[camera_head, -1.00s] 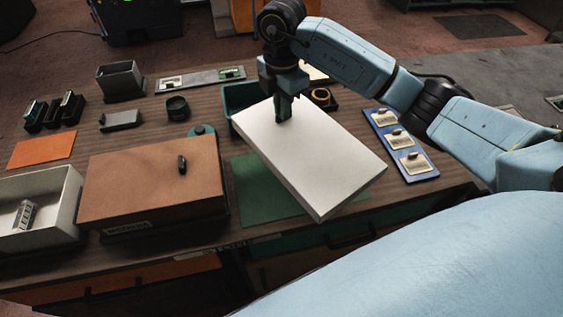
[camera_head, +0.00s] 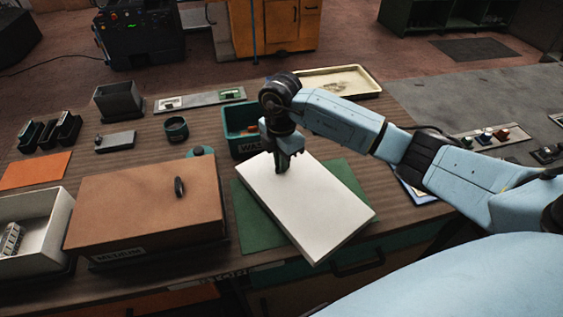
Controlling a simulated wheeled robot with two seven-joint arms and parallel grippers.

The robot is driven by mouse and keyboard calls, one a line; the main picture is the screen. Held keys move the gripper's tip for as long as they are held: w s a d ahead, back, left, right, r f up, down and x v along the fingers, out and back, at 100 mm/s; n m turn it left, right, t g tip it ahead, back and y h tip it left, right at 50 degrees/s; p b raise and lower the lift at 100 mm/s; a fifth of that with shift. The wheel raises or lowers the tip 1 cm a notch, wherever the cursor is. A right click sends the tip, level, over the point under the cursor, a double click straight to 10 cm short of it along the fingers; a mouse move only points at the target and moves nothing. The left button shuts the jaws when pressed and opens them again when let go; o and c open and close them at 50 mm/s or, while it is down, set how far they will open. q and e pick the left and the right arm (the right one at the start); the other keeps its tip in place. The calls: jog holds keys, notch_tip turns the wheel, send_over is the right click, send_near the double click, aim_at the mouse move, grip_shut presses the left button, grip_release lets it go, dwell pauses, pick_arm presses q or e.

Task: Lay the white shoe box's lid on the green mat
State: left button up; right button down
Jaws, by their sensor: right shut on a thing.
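The white shoe box lid (camera_head: 310,207) is a pale flat slab, turned at an angle over the green mat (camera_head: 254,229). My right gripper (camera_head: 283,170) is shut on the lid near its far left part. The lid covers much of the mat; green shows at its left and at its far right. I cannot tell whether the lid touches the mat or is just above it. The lid's near right corner reaches past the mat toward the table's front edge. My left gripper is not in view.
A brown box (camera_head: 140,208) labelled medium stands left of the mat. A light grey bin (camera_head: 35,225) is farther left. A teal bin (camera_head: 240,118) stands behind the lid. A tray (camera_head: 340,82) lies at the back right, and an orange mat (camera_head: 36,170) at the left.

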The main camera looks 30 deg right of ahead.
jog(key=shift+f, duration=0.6)
jog(key=shift+f, duration=0.15)
jog(key=c, duration=1.5)
grip_release()
notch_tip(320, 180, up, 12)
jog(key=shift+r+b, duration=0.2)
jog(key=shift+b, duration=0.1)
